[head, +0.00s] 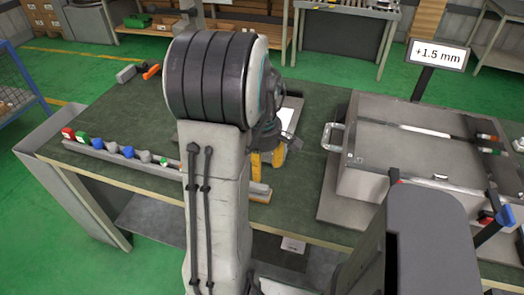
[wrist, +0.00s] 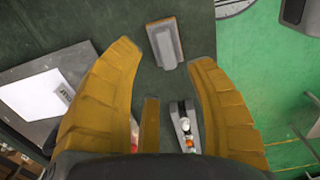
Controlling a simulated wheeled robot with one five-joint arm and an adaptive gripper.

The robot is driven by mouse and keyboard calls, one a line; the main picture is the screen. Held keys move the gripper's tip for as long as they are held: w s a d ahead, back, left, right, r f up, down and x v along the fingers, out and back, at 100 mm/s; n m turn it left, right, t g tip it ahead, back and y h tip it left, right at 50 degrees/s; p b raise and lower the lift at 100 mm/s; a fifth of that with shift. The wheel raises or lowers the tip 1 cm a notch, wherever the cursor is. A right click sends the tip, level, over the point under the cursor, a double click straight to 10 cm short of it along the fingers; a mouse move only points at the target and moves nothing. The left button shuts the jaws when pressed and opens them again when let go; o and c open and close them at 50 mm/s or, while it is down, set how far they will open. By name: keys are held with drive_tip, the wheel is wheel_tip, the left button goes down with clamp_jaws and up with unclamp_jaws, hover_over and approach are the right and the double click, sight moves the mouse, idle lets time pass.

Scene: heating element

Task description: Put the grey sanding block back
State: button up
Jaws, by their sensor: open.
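A grey block with brownish edges (wrist: 164,44), which looks like the sanding block, lies on the dark green bench top in the wrist view. It is beyond my fingertips, near the top of the picture and apart from them. My gripper (wrist: 165,62) has its two ochre fingers spread wide, with nothing held between them. In the head view my gripper (head: 266,160) hangs low over the bench, partly behind my arm. I cannot pick out the same block for certain in the head view; my arm hides part of the bench.
A long rail (head: 110,156) with several coloured pieces runs along the bench's front edge. A grey piece (head: 126,74) and an orange piece (head: 151,71) lie at the back left. A large grey metal case (head: 410,155) stands right, near a "+1.5 mm" sign (head: 437,55). A white sheet (wrist: 35,97) lies left in the wrist view.

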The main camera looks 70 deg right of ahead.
drive_tip(key=shift+r, duration=2.25)
drive_tip(key=w+a+r+t+h, duration=0.1)
drive_tip(key=w+a+r, duration=0.3)
drive_tip(key=w+a, duration=1)
drive_tip(key=a+t+y, duration=0.1)
drive_tip(key=a+t, duration=0.1)
drive_tip(key=a, duration=1.7)
drive_tip(key=shift+s+a+f+t, duration=0.15)
drive_tip(key=shift+s+f+t, duration=0.1)
drive_tip(key=shift+t, duration=0.15)
